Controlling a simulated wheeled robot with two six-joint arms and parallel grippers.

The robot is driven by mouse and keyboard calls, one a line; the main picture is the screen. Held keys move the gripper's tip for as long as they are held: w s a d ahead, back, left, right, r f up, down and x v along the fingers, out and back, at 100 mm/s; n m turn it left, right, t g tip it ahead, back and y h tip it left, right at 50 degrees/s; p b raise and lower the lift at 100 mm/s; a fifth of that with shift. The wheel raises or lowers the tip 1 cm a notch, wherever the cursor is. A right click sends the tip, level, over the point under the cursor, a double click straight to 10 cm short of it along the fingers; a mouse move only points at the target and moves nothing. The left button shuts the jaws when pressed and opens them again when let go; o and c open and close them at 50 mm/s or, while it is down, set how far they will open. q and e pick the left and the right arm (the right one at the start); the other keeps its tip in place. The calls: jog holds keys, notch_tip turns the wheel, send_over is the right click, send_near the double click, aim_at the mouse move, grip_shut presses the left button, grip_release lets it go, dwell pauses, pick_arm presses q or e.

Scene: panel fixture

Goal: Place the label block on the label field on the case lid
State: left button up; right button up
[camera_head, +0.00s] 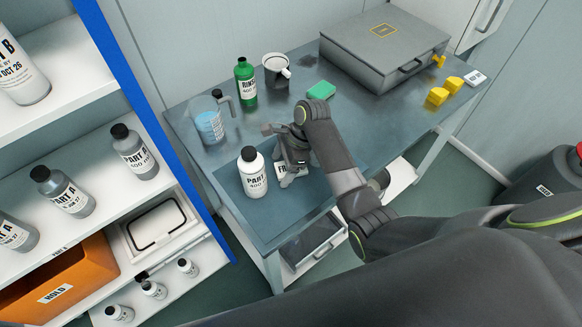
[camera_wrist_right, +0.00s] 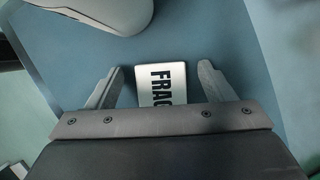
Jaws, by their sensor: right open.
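The label block (camera_head: 284,170), white with black lettering that starts "FRA", lies on the blue mat at the front of the table. My right gripper (camera_head: 291,167) is above it and hides part of it. In the right wrist view the block (camera_wrist_right: 163,72) lies between the two spread fingers of my right gripper (camera_wrist_right: 160,75), with a gap on each side. The gripper is open and empty. The grey case (camera_head: 370,52) stands shut at the back of the table. The label field (camera_head: 384,31), outlined in yellow, is on its lid. My left gripper is not in view.
A white "PART" bottle (camera_head: 253,173) stands close left of the gripper.

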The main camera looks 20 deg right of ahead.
jog(key=shift+f+p, duration=0.15)
jog(key=shift+p, duration=0.15)
jog(key=shift+c, duration=0.2)
jog(key=c, duration=1)
